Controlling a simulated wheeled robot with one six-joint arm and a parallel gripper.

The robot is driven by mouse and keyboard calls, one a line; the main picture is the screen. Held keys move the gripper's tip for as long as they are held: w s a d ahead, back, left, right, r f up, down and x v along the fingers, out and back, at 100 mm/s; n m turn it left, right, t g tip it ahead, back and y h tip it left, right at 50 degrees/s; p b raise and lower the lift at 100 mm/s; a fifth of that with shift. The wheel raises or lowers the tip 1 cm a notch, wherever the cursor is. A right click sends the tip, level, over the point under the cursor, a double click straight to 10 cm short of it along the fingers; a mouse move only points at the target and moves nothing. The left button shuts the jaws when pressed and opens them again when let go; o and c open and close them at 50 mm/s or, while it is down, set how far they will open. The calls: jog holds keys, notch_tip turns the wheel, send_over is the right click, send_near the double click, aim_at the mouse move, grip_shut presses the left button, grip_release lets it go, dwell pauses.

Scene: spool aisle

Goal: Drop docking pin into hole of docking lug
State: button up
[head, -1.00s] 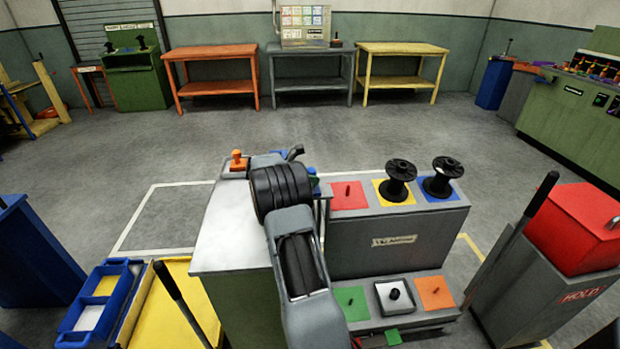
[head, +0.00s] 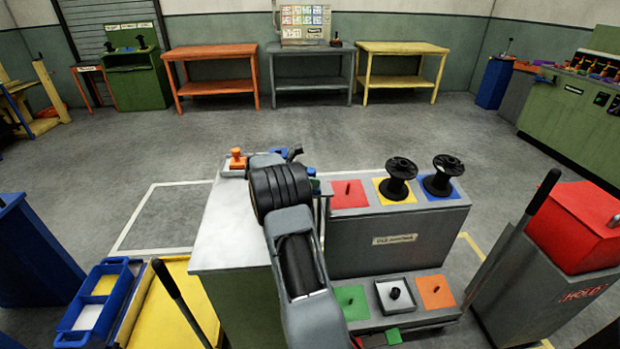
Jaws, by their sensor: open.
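My gripper (head: 294,153) is mostly hidden behind my own arm and wrist; only a dark part of it shows over the far end of the white-topped bench (head: 222,240). An orange piece with a knob-like top (head: 237,158) stands at the far left corner of that bench, left of my gripper and apart from it. A small blue piece (head: 278,152) shows just beside the dark part, and a small green piece (head: 313,176) shows right of my wrist. I cannot tell which of these is the docking pin or the docking lug. Nothing is visibly held.
A grey console (head: 398,240) right of the bench carries red, yellow and blue squares, with two black spools (head: 397,178) on the yellow and blue. A lower step has green, white and orange squares. A red-topped box (head: 578,228) stands right. Open floor lies beyond.

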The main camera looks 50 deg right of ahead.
jog(key=v, duration=1.3)
jog(key=shift+a, duration=0.3)
